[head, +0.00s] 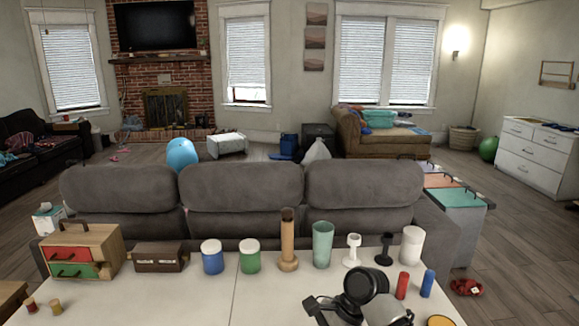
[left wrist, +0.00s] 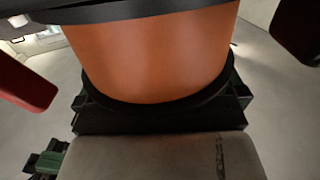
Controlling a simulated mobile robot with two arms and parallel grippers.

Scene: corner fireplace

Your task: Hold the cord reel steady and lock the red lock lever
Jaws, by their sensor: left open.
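The cord reel (left wrist: 155,55) fills the upper middle of the left wrist view, very close. It appears as an orange drum between black flanges, above a black base. A smooth red bar (left wrist: 22,75) enters from the left edge; I cannot tell whether it is the red lock lever. A dark block at the upper right edge looks like a finger of my left gripper (left wrist: 160,60), which is open around the drum's width. I cannot see contact. No orange drum or red lever can be made out in the head view. My right gripper is not in view.
In the head view, a white table (head: 200,297) holds a wooden drawer box (head: 105,240), a brown case (head: 158,257), blue (head: 212,262) and green (head: 250,262) jars, and several upright cylinders. A grey sofa (head: 240,185) stands behind it. Dark round parts overlap the table's front right.

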